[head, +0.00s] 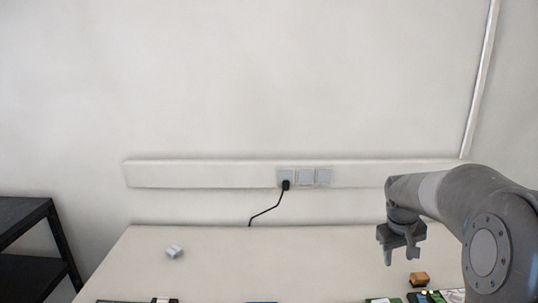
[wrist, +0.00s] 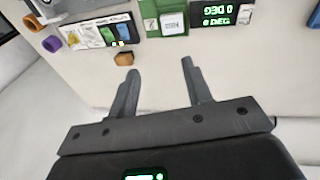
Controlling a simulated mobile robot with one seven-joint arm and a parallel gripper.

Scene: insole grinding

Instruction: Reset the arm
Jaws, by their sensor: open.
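My gripper (head: 401,248) hangs at the right of the head view, pointing down above the white table (head: 215,262). In the wrist view my gripper (wrist: 158,82) shows two dark fingers spread apart with nothing between them. A small orange-brown block (head: 419,279) lies on the table just below and right of the gripper in the head view. The same block shows in the wrist view (wrist: 124,59), beyond the left fingertip and apart from it.
A small white-grey object (head: 174,252) lies at the table's left. Devices line the table's edge, including a green one (wrist: 165,18) and a black one with a lit display (wrist: 219,14). A black shelf (head: 35,240) stands left. A cable (head: 268,210) hangs from wall sockets. The table's middle is clear.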

